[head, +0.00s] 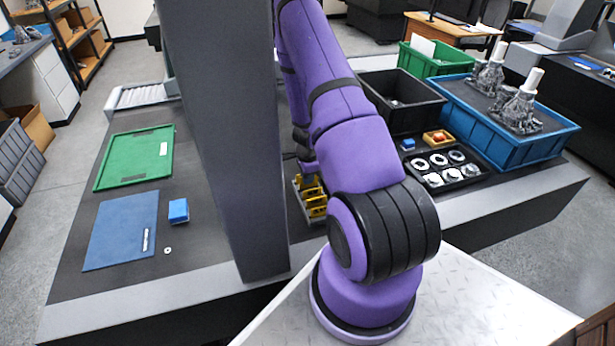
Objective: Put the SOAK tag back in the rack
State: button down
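A small grey rack (296,198) with several yellow pieces (312,192) stands on the dark table top, just left of my purple arm. The grey column and my arm hide part of it. No lettering is legible on the yellow pieces, so I cannot tell which, if any, is the SOAK tag. My arm rises from its base and reaches away behind itself toward the table. My gripper is hidden behind the arm or the column, so its fingers and anything in them do not show.
Left of the column are a green tray (135,160), blue mat (120,232), blue block (178,211) and small washer (167,250). Right of my arm are a black tray of round metal parts (445,186), a black bin (402,118) and a blue bin (505,150).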

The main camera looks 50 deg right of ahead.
jog(key=shift+f, duration=1.15)
dwell(0.9)
jog(key=c, duration=1)
grip_release()
jog(key=shift+r, duration=3.5)
jog(key=shift+d, duration=0.1)
